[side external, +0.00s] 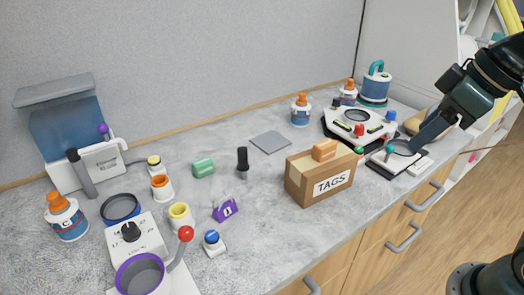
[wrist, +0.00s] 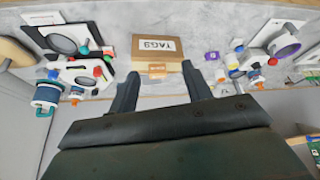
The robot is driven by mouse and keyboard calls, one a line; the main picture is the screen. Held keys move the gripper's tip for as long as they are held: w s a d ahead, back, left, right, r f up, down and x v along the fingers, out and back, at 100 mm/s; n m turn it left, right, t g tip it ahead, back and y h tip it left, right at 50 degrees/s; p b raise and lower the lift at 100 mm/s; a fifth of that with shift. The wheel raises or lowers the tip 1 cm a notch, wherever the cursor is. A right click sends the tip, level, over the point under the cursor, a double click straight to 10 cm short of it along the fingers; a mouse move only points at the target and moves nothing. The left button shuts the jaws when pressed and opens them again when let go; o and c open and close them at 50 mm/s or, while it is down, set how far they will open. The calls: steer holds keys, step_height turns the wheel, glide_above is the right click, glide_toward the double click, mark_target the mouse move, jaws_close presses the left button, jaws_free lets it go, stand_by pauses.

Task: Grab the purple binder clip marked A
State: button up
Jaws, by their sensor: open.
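A purple binder clip (side external: 225,210) lies on the grey countertop, left of the TAGS box, in the side view. It bears a small pale mark that I cannot read for sure. In the wrist view the purple clip (wrist: 212,55) is small, right of the TAGS box and beyond my fingers. My gripper (side external: 420,140) is at the far right, above the counter near the black-and-white devices, well away from the clip. In the wrist view my gripper (wrist: 160,72) shows two fingers spread apart with nothing between them.
The cardboard TAGS box (side external: 319,178) stands between my gripper and the clip. A black upright peg (side external: 242,162), a green block (side external: 203,167) and a blue-topped button (side external: 213,242) are near the clip. A red-knobbed lever device (side external: 150,250) stands left. Bare counter surrounds the clip.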

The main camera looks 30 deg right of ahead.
steer(key=w+a+r+n+g+y, duration=0.1)
steer(key=w+a+r+n+y, duration=0.1)
steer(key=w+a+n, duration=0.5)
steer(key=n+g+y, duration=0.2)
steer(key=n+g, duration=0.3)
steer(key=n, duration=0.5)
glide_above(224, 194)
steer(key=w+d, duration=0.1)
steer(key=d, duration=0.4)
step_height(224, 194, down, 11)
steer(key=shift+a, duration=0.1)
steer(key=shift+f, duration=0.15)
steer(key=x, duration=0.7)
steer(key=shift+f, duration=0.35)
steer(key=shift+a+f+h, duration=0.1)
steer(key=shift+f+h, duration=0.2)
steer(key=shift+f, duration=0.05)
